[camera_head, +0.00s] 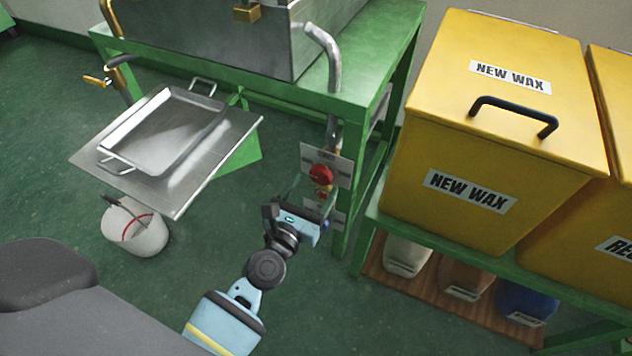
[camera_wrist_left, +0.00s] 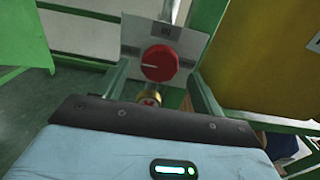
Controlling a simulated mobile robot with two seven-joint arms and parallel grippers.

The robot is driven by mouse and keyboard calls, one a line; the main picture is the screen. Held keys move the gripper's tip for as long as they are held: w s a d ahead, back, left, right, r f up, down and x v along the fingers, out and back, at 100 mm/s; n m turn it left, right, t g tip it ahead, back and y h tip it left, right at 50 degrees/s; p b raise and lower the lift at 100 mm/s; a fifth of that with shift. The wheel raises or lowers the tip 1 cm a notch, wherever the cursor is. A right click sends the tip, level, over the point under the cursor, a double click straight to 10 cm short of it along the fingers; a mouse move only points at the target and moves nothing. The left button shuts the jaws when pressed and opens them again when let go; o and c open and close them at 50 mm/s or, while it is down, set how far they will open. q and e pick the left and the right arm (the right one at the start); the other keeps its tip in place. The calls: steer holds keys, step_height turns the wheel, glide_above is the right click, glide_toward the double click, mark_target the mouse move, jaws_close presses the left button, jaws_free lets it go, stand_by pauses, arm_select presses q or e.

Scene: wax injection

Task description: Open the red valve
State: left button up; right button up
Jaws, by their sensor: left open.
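The red valve (camera_head: 320,173) is a round knob in front of a pale metal plate (camera_head: 340,160) by the green table's leg. It also shows in the left wrist view as a red disc (camera_wrist_left: 159,63) with a white line on its face. Brass fittings (camera_wrist_left: 150,99) show below it. My left gripper (camera_head: 313,190) is just in front of and below the valve. In the left wrist view its two fingers (camera_wrist_left: 160,86) are apart, one on each side of the knob's lower part. I cannot tell whether they touch it. My right gripper is not in view.
Yellow wax bins (camera_head: 520,120) stand on a green bench (camera_head: 372,212) at right. The green table (camera_head: 385,45) rises behind the valve.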

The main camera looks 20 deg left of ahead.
arm_select(q)
steer(key=shift+w, duration=1.15)
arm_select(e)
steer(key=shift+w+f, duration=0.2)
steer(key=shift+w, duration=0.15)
arm_select(q)
steer(key=c, duration=1)
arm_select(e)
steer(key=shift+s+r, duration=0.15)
